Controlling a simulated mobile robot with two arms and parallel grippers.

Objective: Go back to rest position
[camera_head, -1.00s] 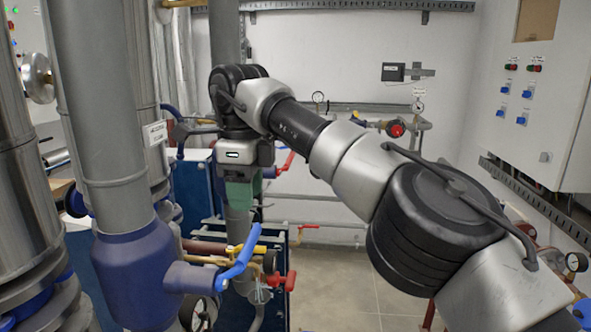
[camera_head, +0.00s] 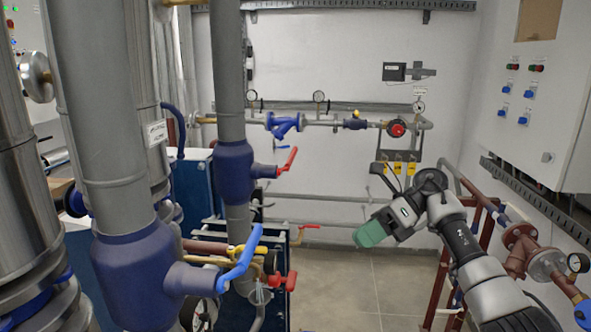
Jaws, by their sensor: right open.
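My right arm comes in from the lower right. My right gripper (camera_head: 367,235), with green fingers, points left and hangs in free space in front of the back wall. It is open and nothing shows between its fingers. It is apart from all pipes and valves. My left gripper is not in view.
A vertical grey pipe with a blue valve body and red handle (camera_head: 287,161) stands left of centre. A blue-handled valve (camera_head: 241,258) is in front on the left. Red-brown pipes with a flange (camera_head: 520,243) and a white cabinet (camera_head: 545,100) are at right. The tiled floor (camera_head: 350,290) is clear.

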